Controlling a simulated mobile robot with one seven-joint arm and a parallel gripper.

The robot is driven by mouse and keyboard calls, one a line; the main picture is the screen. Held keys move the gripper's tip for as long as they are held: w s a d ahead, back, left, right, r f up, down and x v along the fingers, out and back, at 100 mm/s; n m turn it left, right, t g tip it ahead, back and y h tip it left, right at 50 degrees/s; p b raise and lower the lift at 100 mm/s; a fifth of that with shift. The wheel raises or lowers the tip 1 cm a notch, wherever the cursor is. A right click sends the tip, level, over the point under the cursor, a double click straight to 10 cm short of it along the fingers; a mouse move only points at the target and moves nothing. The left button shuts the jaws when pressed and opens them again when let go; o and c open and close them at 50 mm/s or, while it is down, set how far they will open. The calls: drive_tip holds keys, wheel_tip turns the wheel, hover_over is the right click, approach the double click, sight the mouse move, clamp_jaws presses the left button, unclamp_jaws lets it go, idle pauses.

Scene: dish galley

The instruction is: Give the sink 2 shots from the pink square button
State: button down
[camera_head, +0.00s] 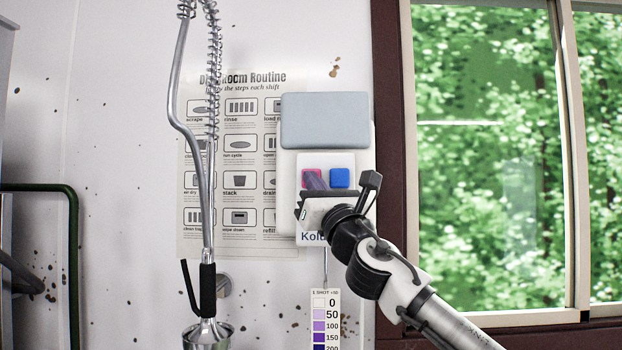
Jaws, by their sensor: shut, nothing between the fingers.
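A white wall dispenser with a grey-blue top cover (325,121) hangs left of the window. On its front are a pink square button (311,171) and a blue square button (340,178) to its right. My gripper (314,182) is shut and empty, its fingertips over the lower part of the pink button. I cannot tell whether they touch it. My gripper and wrist hide the dispenser's lower front. A dose scale strip (326,320) hangs below, marked 0, 50, 100, 150, 200 and "1 shot = 50". The sink itself is not visible.
A spray hose (208,180) with a black grip and metal spray head (208,335) hangs left of the dispenser. A routine poster (235,247) is on the wall behind it. A dark-framed window (490,160) fills the right side. A green rail (72,240) stands at far left.

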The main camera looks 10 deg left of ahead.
drive_tip(key=shift+s+d+f, duration=0.1)
drive_tip(key=shift+s+d, duration=0.1)
drive_tip(key=shift+s, duration=0.9)
drive_tip(key=shift+w, duration=0.1)
drive_tip(key=shift+w, duration=0.3)
drive_tip(key=shift+w+a+p, duration=0.2)
drive_tip(key=shift+w+p, duration=0.15)
drive_tip(key=shift+w, duration=0.45)
idle(0.7)
drive_tip(key=shift+s, duration=0.2)
drive_tip(key=shift+s+d+b, duration=0.25)
drive_tip(key=shift+s+b, duration=0.05)
drive_tip(key=shift+s, duration=0.7)
drive_tip(key=shift+s+d+b, duration=0.2)
drive_tip(key=shift+s+d, duration=0.05)
drive_tip(key=shift+s, duration=1)
drive_tip(key=shift+s+d+b, duration=0.15)
drive_tip(key=shift+s+d, duration=0.05)
drive_tip(key=shift+s, duration=1)
drive_tip(key=shift+f, duration=0.1)
